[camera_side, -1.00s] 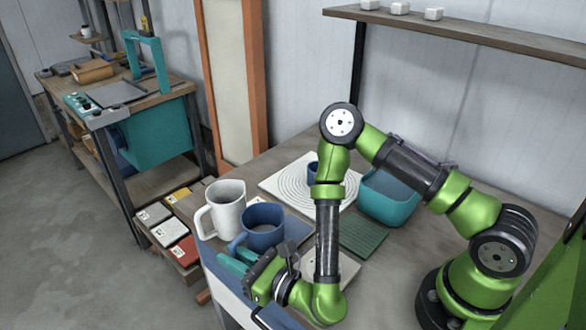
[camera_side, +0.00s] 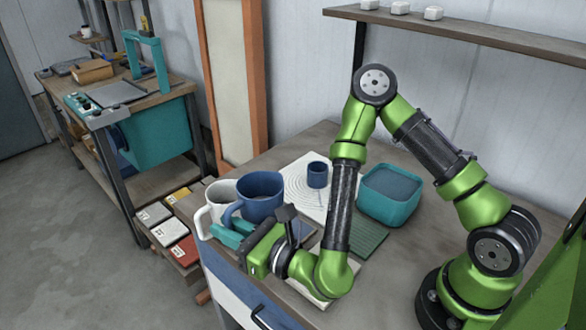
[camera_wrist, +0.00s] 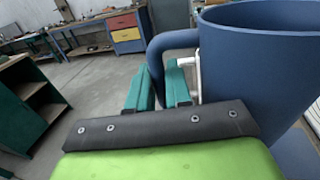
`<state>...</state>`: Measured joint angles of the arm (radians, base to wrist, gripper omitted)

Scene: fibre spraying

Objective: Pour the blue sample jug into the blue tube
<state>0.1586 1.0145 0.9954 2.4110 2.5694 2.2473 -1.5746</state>
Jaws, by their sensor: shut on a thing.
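The blue sample jug (camera_side: 262,194) is held upright by its handle, raised above the near left part of the table. My gripper (camera_side: 226,235) is shut on that handle with its teal fingers. In the wrist view the jug (camera_wrist: 262,62) fills the right side, and its handle lies at my fingertips (camera_wrist: 164,88). The inside of the jug is mostly hidden. The blue tube (camera_side: 317,175) stands upright on the white ringed board (camera_side: 296,182), behind and to the right of the jug.
A white jug (camera_side: 212,205) stands just behind the held jug, partly covered by it. A teal bin (camera_side: 388,196) sits right of the tube. A green ribbed mat (camera_side: 368,240) and a pale plate (camera_side: 318,283) lie nearer my arm.

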